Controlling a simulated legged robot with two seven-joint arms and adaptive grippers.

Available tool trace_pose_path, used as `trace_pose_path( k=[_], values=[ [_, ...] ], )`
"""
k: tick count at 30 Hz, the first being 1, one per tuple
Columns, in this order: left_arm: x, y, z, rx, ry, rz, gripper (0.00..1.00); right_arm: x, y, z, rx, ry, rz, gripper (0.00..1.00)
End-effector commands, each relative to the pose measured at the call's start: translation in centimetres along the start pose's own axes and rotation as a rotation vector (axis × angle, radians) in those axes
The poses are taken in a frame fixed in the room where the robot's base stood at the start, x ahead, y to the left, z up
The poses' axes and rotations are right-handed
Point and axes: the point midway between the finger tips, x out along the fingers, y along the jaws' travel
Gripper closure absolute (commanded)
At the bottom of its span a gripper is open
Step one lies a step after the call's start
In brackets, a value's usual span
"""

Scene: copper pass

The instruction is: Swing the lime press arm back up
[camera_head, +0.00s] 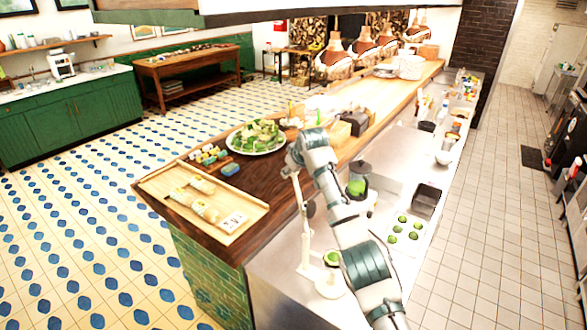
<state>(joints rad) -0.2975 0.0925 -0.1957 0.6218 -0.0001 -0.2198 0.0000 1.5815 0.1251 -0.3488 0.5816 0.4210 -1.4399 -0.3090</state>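The cream-white lime press (306,240) stands on the steel counter at the lower middle, just left of my forearm. Its long thin lever rises nearly upright from the press, with its top end at my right gripper (292,165). A green lime half (332,258) shows at the press, close above its round base. My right arm comes in from the lower right, and its gripper is at the lever's top. The fingers are small and partly hidden, so I cannot tell whether they are shut on the lever. My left gripper is out of view.
A white tray (418,238) with several limes lies right of my arm, near a dark container (426,200). A wooden board (158,186) with wrapped rolls and a plate of greens (256,137) are on the wooden counter. A green item (357,187) shows beside my arm.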

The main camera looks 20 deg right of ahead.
Motion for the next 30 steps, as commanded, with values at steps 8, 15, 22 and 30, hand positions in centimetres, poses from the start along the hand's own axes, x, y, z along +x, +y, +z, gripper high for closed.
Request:
trace_pose_path(
  k=[8, 15, 22, 30],
  values=[
    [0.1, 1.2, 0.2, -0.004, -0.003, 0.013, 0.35, 0.6, -0.5, 0.7, -0.002, -0.026, -0.009, 1.0],
    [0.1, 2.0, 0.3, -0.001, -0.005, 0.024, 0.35, 0.8, -0.4, 0.7, -0.002, -0.027, -0.008, 0.4],
    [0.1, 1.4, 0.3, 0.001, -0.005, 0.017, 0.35, 0.4, -0.3, 0.4, -0.003, -0.018, -0.005, 0.35],
    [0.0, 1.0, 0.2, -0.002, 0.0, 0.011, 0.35, -1.2, -0.3, 0.2, -0.004, -0.011, -0.003, 0.35]
  ],
)
